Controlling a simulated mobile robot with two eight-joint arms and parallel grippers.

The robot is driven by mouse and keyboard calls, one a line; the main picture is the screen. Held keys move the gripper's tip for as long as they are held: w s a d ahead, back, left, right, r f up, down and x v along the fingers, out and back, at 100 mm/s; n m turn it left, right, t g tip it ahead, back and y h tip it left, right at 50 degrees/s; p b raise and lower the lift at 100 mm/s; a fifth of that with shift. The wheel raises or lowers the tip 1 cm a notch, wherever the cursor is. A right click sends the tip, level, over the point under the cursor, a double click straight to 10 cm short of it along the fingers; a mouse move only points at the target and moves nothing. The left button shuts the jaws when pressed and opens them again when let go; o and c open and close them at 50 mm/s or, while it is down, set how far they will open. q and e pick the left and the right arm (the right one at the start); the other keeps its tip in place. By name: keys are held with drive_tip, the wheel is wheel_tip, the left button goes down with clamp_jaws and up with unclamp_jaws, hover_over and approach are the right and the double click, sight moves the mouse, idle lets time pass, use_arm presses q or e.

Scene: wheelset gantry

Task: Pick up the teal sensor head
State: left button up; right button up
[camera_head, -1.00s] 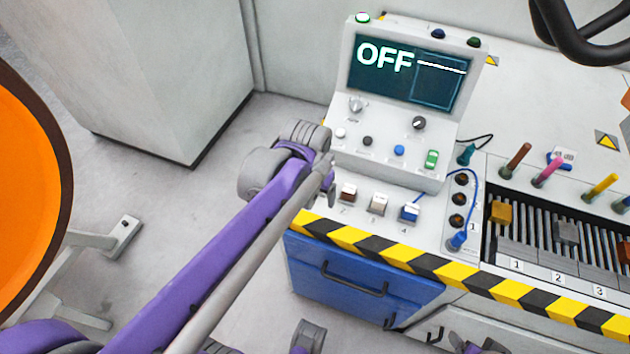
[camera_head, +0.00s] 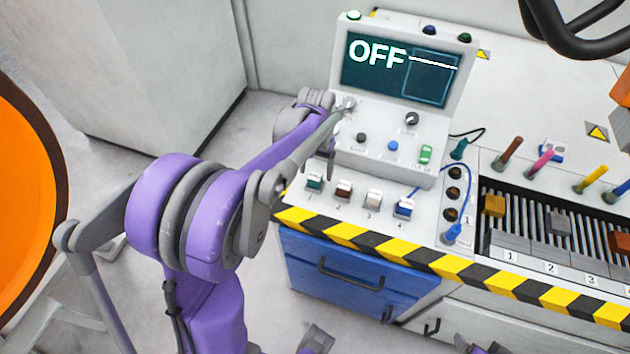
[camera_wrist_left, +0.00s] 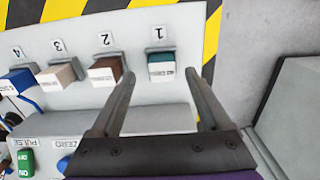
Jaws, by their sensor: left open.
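The teal sensor head (camera_head: 314,181) is a small teal and white block at the left end of a row on the console's front ledge. In the left wrist view the teal sensor head (camera_wrist_left: 161,68) sits by the label 1. My left gripper (camera_wrist_left: 154,66) is open and empty, with its two fingers on either side of the teal head in that picture. Whether they are level with it I cannot tell. In the head view my left gripper (camera_head: 331,165) is just above and right of the teal head, partly hidden by its own arm.
Brown (camera_head: 344,189), white (camera_head: 374,198) and blue (camera_head: 404,206) heads stand in the same row. The console screen (camera_head: 400,70) reads OFF. A blue cable (camera_head: 471,200) hangs to the right. A striped edge (camera_head: 370,245) runs above the blue drawer (camera_head: 345,275).

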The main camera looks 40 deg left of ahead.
sight(315, 176)
use_arm(q)
wheel_tip(315, 176, down, 4)
drive_tip(key=shift+a, duration=0.15)
drive_tip(key=c, duration=1.1)
